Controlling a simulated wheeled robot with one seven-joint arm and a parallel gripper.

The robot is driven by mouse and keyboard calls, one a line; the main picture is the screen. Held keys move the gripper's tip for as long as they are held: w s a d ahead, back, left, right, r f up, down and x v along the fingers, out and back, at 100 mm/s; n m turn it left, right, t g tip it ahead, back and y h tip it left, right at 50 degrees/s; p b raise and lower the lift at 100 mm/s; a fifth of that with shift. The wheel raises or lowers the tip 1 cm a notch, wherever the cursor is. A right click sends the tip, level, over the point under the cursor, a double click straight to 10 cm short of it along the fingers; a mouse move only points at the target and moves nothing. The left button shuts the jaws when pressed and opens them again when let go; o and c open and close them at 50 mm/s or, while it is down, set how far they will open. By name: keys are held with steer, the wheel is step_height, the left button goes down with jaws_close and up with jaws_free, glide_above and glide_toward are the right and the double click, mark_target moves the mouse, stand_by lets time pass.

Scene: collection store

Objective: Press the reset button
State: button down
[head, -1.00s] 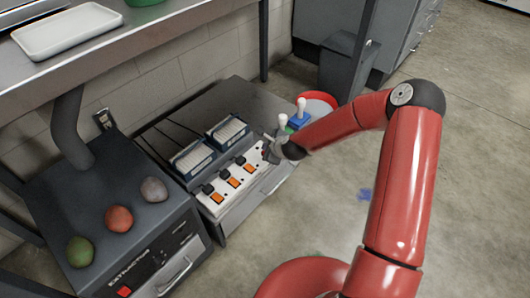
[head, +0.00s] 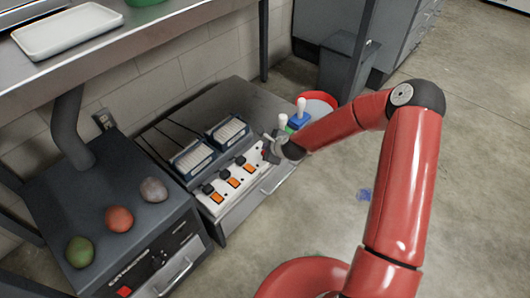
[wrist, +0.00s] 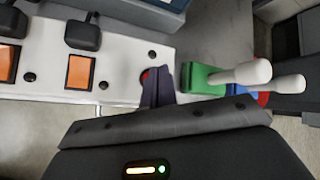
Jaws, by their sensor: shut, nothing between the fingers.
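The white power strip (head: 215,198) lies on the low grey cabinet, with orange switches along it and black plugs in it. In the wrist view the strip (wrist: 125,62) runs in from the left. A small red button (wrist: 146,75) sits near its right end, partly hidden behind my fingers. My gripper (wrist: 158,84) is shut and empty, its fingertips right at this button. I cannot tell whether they touch it. In the head view my gripper (head: 269,152) is at the strip's far end and hides the button.
A green block (wrist: 200,80) and a blue block (head: 298,121) with white handles stand just beyond the strip. Two dark blue boxes (head: 193,158) sit behind it. A dark extractor unit (head: 150,240) with round objects on top is at left. Open floor lies right.

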steer(key=shift+f+b, duration=0.4)
steer(key=shift+b, duration=0.1)
steer(key=shift+f+b, duration=0.4)
stand_by(0.5)
stand_by(0.4)
steer(key=shift+r+p, duration=0.45)
steer(key=shift+r, duration=0.35)
steer(key=shift+r+p, duration=1.55)
steer(key=shift+r, duration=1)
